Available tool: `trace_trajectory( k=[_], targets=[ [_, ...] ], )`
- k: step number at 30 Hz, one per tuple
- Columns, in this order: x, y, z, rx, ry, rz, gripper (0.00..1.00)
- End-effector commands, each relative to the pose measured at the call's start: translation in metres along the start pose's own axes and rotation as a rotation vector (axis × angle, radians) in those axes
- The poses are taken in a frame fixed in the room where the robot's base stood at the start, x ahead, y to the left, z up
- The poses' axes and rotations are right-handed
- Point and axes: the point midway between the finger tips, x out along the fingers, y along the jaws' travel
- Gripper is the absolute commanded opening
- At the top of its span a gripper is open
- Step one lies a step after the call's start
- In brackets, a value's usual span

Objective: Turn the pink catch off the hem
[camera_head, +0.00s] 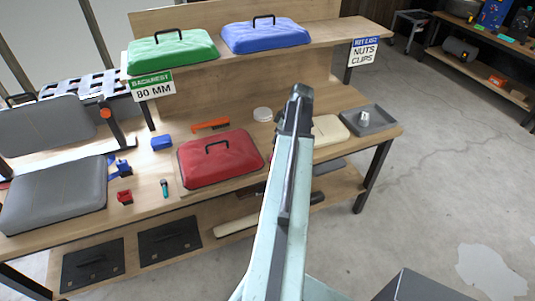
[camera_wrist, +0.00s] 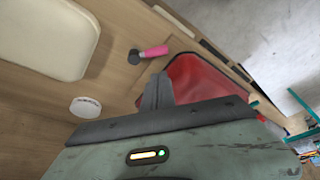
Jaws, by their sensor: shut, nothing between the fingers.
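The pink catch (camera_wrist: 154,51) shows in the wrist view, with its dark round pivot (camera_wrist: 134,57) on the wooden bench. Its pink end points right, close to the upper left corner of the red cover (camera_wrist: 198,78). I cannot tell whether it overlaps the hem. My gripper (camera_wrist: 159,80) is shut and empty. Its fingers stand just below the catch in the wrist view, apart from it, beside the red cover.
A white disc (camera_wrist: 86,107) and a cream pad (camera_wrist: 48,38) lie nearby on the bench. A grey tray (camera_head: 370,122) holds small parts at the right. An orange-handled tool (camera_head: 210,124) lies behind the red cover. Green (camera_head: 170,50) and blue (camera_head: 264,36) covers lie on the upper shelf.

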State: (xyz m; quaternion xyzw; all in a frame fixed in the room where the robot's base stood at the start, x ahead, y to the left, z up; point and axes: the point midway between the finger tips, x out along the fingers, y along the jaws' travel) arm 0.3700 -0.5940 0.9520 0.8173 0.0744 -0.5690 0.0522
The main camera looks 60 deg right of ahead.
Motion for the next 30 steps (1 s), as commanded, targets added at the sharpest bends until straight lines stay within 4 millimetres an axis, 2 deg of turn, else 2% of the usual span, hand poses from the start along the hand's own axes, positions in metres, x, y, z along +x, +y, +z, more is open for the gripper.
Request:
trace_trajectory(
  k=[5, 8, 18, 21, 24, 30],
  targets=[
    [0.007, -0.001, 0.000, -0.001, 0.000, 0.000, 0.00],
    [0.018, -0.001, 0.000, -0.001, 0.000, -0.001, 0.00],
    [0.085, -0.001, 0.001, -0.002, -0.001, -0.001, 0.00],
    [0.098, -0.001, 0.000, -0.001, -0.001, -0.002, 0.00],
    [0.103, -0.001, -0.001, -0.001, -0.001, -0.001, 0.00],
    [0.101, -0.002, -0.003, -0.001, -0.001, -0.001, 0.00]
  ],
)
